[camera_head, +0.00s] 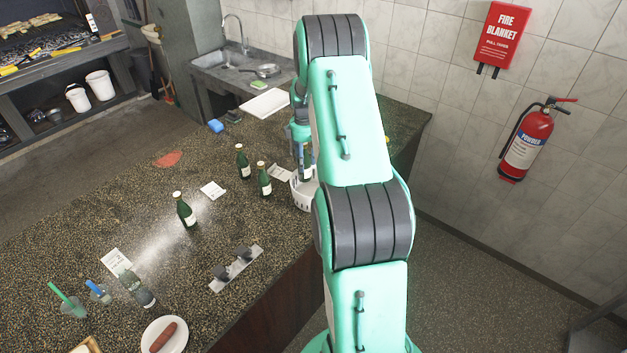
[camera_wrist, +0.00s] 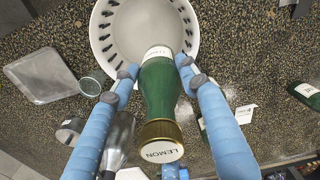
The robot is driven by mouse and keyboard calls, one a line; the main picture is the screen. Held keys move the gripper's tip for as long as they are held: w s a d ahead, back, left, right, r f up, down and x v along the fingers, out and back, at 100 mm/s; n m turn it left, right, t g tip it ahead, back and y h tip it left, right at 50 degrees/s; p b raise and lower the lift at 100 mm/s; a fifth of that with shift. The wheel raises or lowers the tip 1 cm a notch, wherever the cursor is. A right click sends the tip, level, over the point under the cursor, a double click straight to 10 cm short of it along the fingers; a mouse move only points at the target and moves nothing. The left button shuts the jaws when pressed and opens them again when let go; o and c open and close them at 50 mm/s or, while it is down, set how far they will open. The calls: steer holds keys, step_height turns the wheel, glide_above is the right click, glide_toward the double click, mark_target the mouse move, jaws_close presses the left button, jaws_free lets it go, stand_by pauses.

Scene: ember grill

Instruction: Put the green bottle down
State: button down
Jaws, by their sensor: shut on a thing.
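My gripper (camera_wrist: 157,68) is shut on a green bottle (camera_wrist: 158,92) with a gold cap that reads LEMON. In the wrist view the bottle's lower end lies over the white basket (camera_wrist: 98,38). In the head view the held bottle (camera_head: 307,160) is upright at the white basket (camera_head: 302,196), partly hidden by my arm. I cannot tell whether its base touches the basket floor. The rest of the basket floor in the wrist view looks empty.
Three other green bottles (camera_head: 243,161) (camera_head: 264,180) (camera_head: 186,211) stand on the speckled counter (camera_head: 120,210), left of the basket. A grey rack (camera_head: 236,268) and a plate (camera_head: 178,338) with a sausage are nearer. A sink (camera_head: 240,70) is behind.

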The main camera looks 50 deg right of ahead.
mark_target(305, 180)
steer(key=shift+f, duration=0.4)
steer(key=shift+f+p, duration=0.45)
steer(key=shift+f, duration=2.65)
steer(key=shift+f, duration=1.9)
steer(key=shift+f, duration=0.15)
steer(key=c, duration=1.2)
jaws_free()
